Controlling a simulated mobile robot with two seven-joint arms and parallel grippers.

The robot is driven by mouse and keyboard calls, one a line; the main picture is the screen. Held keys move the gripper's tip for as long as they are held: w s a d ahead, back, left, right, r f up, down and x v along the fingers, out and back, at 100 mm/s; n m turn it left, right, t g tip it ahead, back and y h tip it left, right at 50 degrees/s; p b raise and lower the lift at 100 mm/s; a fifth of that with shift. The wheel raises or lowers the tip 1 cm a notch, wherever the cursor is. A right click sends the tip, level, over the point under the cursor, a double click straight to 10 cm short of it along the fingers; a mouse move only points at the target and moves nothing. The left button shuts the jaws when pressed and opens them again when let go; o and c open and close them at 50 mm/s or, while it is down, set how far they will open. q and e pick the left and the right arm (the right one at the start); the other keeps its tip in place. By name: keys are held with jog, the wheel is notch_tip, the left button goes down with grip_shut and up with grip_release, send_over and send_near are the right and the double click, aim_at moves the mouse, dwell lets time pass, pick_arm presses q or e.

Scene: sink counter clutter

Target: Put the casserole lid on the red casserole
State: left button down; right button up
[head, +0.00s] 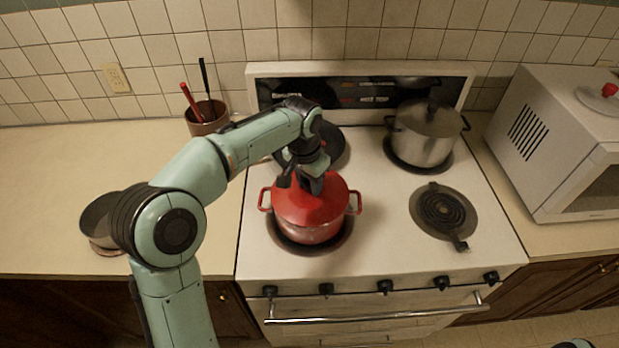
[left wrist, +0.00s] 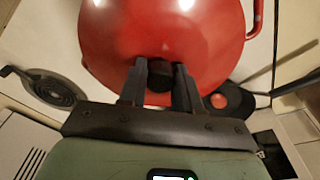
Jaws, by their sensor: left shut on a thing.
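The red casserole (head: 309,235) stands on the front left burner, with its two side handles showing. The red casserole lid (head: 300,212) covers its mouth and looks about level; I cannot tell whether its rim touches all round. My left gripper (head: 312,184) comes down from above and is shut on the lid's dark knob (left wrist: 160,72). In the left wrist view the lid (left wrist: 165,35) fills the space beyond the fingers. The casserole's inside is hidden. My right gripper is not in view.
A steel pot (head: 425,138) with a lid stands on the back right burner. A dark skillet (head: 333,147) sits at the back left, partly behind my arm. The front right burner (head: 443,209) is bare. A microwave (head: 555,140) stands right, a saucepan (head: 97,220) left.

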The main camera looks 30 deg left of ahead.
pick_arm(q)
jog(key=shift+f, duration=0.25)
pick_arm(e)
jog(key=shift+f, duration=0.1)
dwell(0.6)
pick_arm(q)
jog(key=c, duration=0.7)
grip_release()
jog(key=r, duration=0.4)
jog(key=s+r+p, duration=0.1)
jog(key=r, duration=0.4)
jog(key=r+p, duration=0.1)
jog(key=r, duration=0.3)
jog(key=shift+s+a+r, duration=0.15)
jog(key=shift+s, duration=0.15)
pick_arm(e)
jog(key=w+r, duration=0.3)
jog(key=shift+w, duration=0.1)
